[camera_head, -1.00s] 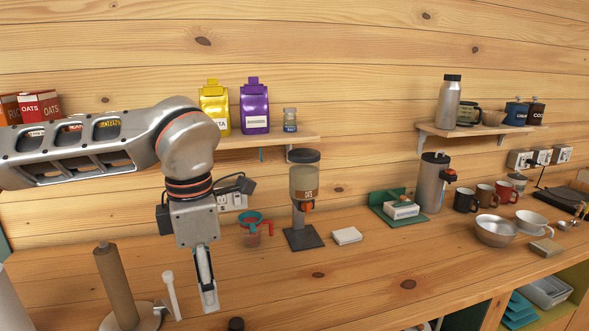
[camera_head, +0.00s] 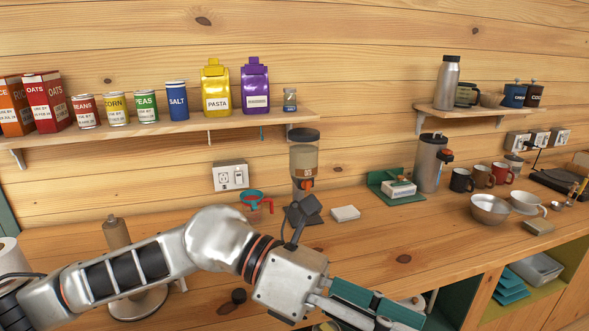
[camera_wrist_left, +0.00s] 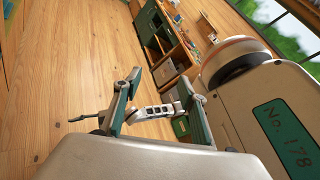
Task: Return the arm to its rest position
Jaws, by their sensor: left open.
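My left arm comes in from the left, low across the front of the counter in the head view. Its gripper (camera_head: 400,318) points to the lower right, near the counter's front edge, with its fingers partly cut off by the bottom of the picture. In the left wrist view the left gripper (camera_wrist_left: 158,88) has its two green-padded fingers spread apart, with nothing held. A pale slotted arm link shows beyond the fingers there, which looks like part of my other arm.
A paper-towel holder (camera_head: 117,232) stands behind the forearm. The left shelf (camera_head: 80,142) carries packages. Open wooden floor (camera_wrist_left: 75,60) shows in the wrist view.

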